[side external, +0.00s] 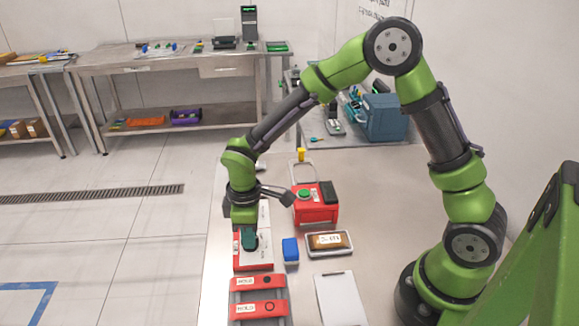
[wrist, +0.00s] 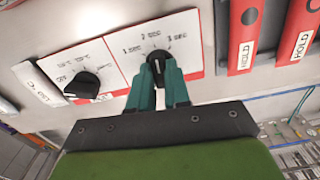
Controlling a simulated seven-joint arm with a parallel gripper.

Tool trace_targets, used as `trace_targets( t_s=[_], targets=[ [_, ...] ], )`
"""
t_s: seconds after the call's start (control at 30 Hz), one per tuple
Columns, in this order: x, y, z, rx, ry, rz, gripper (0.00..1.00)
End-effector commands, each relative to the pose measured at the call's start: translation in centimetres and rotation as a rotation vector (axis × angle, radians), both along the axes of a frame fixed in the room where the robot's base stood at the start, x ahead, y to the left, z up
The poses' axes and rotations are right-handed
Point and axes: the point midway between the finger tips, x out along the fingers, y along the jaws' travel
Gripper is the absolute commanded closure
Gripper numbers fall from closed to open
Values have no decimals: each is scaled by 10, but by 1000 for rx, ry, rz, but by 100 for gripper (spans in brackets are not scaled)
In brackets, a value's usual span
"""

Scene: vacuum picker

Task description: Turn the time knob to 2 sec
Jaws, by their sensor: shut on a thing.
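The time knob (wrist: 157,54) is a small black knob on a white, red-edged panel in the wrist view. Around it are printed marks that read like 1 SEC at left, a partly blurred one at top and a SEC mark at upper right. A light pointer line shows on the knob, but I cannot tell exactly which mark it points to. My gripper (wrist: 161,72) has its two teal fingers shut on the knob, one on each side. In the side external view my gripper (side external: 249,241) points down at the red and white panel (side external: 264,256), hiding the knob.
A second black knob (wrist: 82,86), with an OFF mark, is left of the time knob. Red HOLD bars (side external: 259,309) lie near the panel. A blue block (side external: 290,250), a tray (side external: 330,243) and a red box with a green button (side external: 315,208) stand to the right.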

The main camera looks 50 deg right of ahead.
Motion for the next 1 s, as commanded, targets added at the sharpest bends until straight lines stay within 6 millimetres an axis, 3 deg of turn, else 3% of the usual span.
trace_targets(
  t_s=[0.7, 0.73, 0.8, 0.9, 1.0],
  targets=[
    [0, 0, 1, -1, -1, 86, 100],
    [0, 0, 1, -1, -1, 86, 82],
    [0, 0, 1, -1, 0, 85, 71],
    [0, 0, 1, -1, -1, 86, 57],
    [0, 0, 1, -1, -1, 86, 57]
  ],
)
